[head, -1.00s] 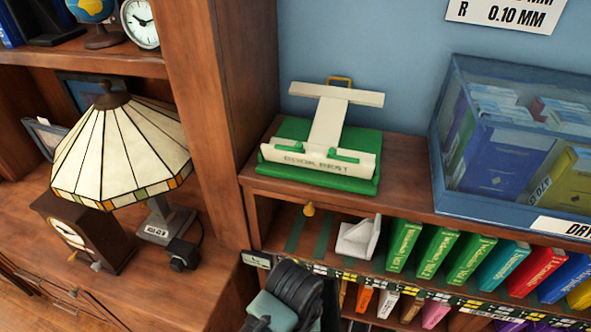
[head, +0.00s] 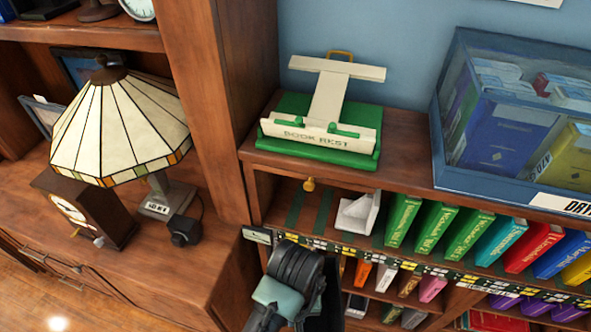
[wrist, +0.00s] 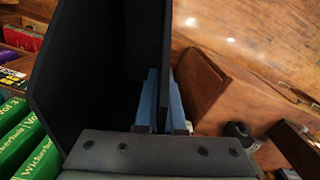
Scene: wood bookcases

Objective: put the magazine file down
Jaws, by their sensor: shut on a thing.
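The magazine file (wrist: 95,65) is a dark, open-sided box that fills the upper left and middle of the wrist view. My gripper (wrist: 164,95) is shut on it, with bluish fingers close to its right wall. The file is held in front of the bookcase, and I see no surface under it. In the head view my wrist and gripper (head: 290,285) are at the bottom middle, below the upper shelf's left end. Only a dark edge beside them may be the file; the rest is hidden there.
The shelf (head: 318,232) holds a white bookend (head: 358,213) and a row of coloured books (head: 438,232); green strips mark bare room left of the bookend. A book rest (head: 320,140) and blue bin (head: 500,185) stand above. A lamp (head: 120,125) and clock (head: 85,210) stand left.

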